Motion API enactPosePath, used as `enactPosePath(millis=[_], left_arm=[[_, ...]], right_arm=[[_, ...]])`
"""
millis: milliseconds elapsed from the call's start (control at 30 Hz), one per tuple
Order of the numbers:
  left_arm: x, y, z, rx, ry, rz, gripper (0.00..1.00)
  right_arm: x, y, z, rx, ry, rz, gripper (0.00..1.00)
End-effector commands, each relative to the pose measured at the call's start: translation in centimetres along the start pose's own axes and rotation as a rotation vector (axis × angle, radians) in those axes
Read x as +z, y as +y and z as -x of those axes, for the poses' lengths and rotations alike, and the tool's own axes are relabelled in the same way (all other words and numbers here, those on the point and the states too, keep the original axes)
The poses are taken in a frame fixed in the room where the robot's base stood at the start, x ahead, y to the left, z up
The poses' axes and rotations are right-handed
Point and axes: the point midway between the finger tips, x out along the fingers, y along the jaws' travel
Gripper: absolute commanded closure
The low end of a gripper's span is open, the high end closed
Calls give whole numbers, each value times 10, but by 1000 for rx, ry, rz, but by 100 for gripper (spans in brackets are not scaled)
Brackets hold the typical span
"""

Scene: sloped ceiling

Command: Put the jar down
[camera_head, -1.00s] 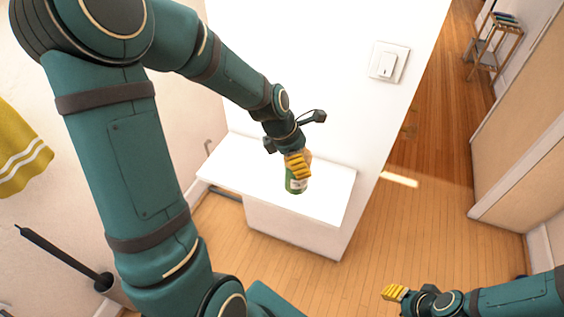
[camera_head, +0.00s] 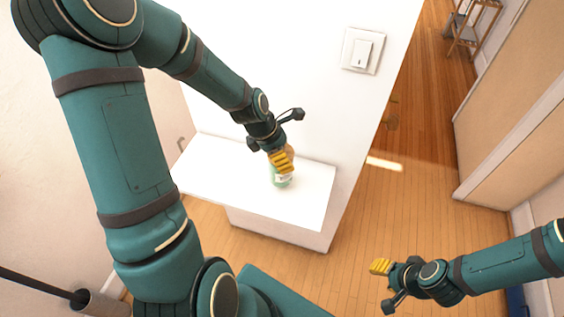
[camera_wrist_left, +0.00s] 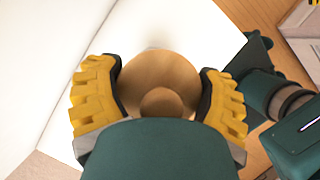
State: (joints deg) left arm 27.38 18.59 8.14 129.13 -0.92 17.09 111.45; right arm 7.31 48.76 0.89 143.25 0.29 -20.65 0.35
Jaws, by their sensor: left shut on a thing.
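The jar (camera_head: 281,181) has a green body with a pale label and a tan, wood-like lid. It is upright at the white shelf top (camera_head: 225,178); I cannot tell whether its base touches the surface. My left gripper (camera_head: 281,161) is shut on the jar from above, near the lid. In the left wrist view the round lid (camera_wrist_left: 160,85) sits between the two yellow fingers, and the jar's body is hidden below it. My right gripper (camera_head: 380,267) is at the lower right, away from the shelf, over the floor; its finger gap does not show clearly.
A white wall with a light switch (camera_head: 362,51) rises behind the shelf. Bare shelf surface lies left and right of the jar. Wooden floor (camera_head: 400,215) is open to the right. A dark-handled item in a holder (camera_head: 98,303) stands at the lower left.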

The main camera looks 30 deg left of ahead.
Motion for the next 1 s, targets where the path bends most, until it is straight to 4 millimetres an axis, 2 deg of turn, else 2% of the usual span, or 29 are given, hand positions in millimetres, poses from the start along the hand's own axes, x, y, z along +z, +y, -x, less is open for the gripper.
enactPosePath(millis=[200,433,467,500,533,833,1000], left_arm=[[-12,0,-28,-2,0,1,71],[-12,0,-30,0,0,0,70],[-13,0,-30,-1,0,0,17],[-13,0,-30,-1,0,0,3],[-13,0,-30,-1,0,0,0],[-12,0,-28,0,0,0,0],[-12,1,-9,4,0,1,0]], right_arm=[[3,2,-6,-1,-6,2,54],[3,2,-6,-1,-7,2,54],[3,2,-6,-1,-7,2,54],[3,2,-6,-1,-7,2,54],[3,2,-6,-1,-7,2,54],[3,2,-6,-1,-6,2,54],[1,0,-2,0,-3,1,54]])
